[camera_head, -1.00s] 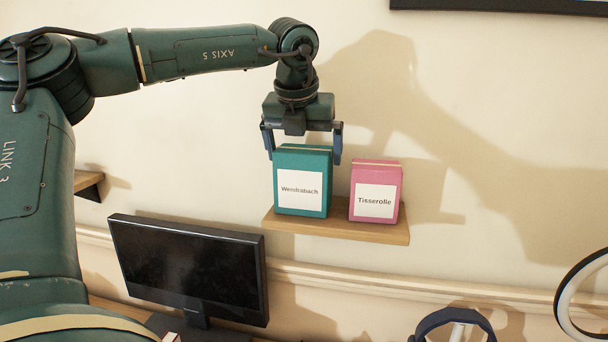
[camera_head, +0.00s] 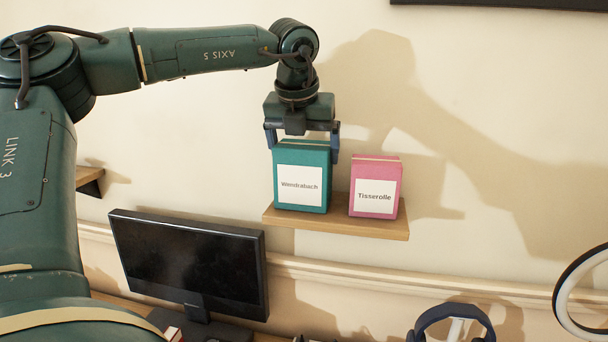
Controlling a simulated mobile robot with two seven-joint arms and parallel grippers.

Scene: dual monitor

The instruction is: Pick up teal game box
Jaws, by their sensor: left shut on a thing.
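The teal game box (camera_head: 302,205) has a white label reading "Wendrabach". It is upright above the left part of a small wooden wall shelf (camera_head: 385,229). My left gripper (camera_head: 302,152) comes down from above and is shut on the top of the teal box, one finger at each side. The box's base looks slightly raised from the shelf, though the gap is hard to judge. My right gripper is not in view.
A pink box (camera_head: 376,172) labelled "Tisserolle" stands on the shelf just right of the teal one. A black monitor (camera_head: 188,262) stands below left. Headphones (camera_head: 450,317) and a ring-shaped thing (camera_head: 562,300) are at lower right. The wall above the shelf is bare.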

